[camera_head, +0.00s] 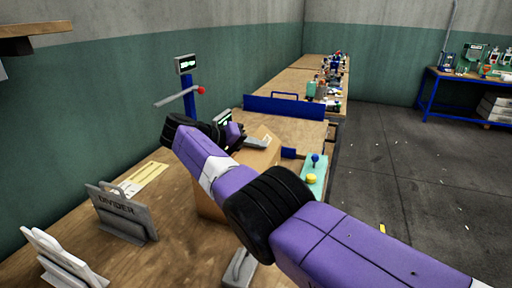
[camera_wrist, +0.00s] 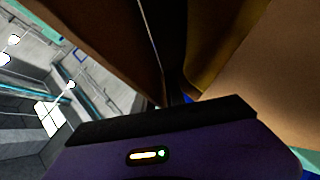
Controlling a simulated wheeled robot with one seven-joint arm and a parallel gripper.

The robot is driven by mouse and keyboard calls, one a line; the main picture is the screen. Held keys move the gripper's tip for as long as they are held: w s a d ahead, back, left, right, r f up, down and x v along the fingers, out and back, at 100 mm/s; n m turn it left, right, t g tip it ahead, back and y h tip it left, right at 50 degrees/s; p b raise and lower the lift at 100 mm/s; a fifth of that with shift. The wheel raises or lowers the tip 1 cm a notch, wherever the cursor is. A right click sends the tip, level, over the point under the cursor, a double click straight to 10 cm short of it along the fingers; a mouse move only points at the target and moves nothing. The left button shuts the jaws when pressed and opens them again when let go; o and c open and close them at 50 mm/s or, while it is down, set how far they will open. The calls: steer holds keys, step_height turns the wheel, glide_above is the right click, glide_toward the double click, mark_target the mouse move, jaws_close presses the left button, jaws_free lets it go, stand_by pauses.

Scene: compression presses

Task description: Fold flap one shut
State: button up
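A brown cardboard box (camera_head: 208,203) stands on the wooden bench, largely covered by my purple arm. Part of its top (camera_head: 262,155) shows to the right of my wrist. My gripper (camera_head: 234,132) is at the far end of the arm, over or beside the box's top; its fingertips are not clear. In the wrist view, brown cardboard surfaces (camera_wrist: 235,75) fill the upper middle and right, very close to my gripper (camera_wrist: 173,88). A dark gap runs between them. I cannot tell which panel is flap one, nor whether the fingers touch it.
A grey stand marked DIVIDER (camera_head: 122,212) and another grey stand (camera_head: 60,258) are on the bench at left. A blue post with a red knob (camera_head: 190,100) rises behind. A teal control box with a yellow button (camera_head: 312,180) sits right of the box. Open floor (camera_head: 400,170) lies right.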

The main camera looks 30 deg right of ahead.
steer(key=shift+o, duration=0.5)
steer(key=shift+r, duration=0.1)
steer(key=b+v, duration=0.2)
steer(key=v, duration=0.5)
steer(key=shift+a, duration=0.4)
steer(key=shift+r, duration=0.1)
steer(key=shift+c, duration=0.3)
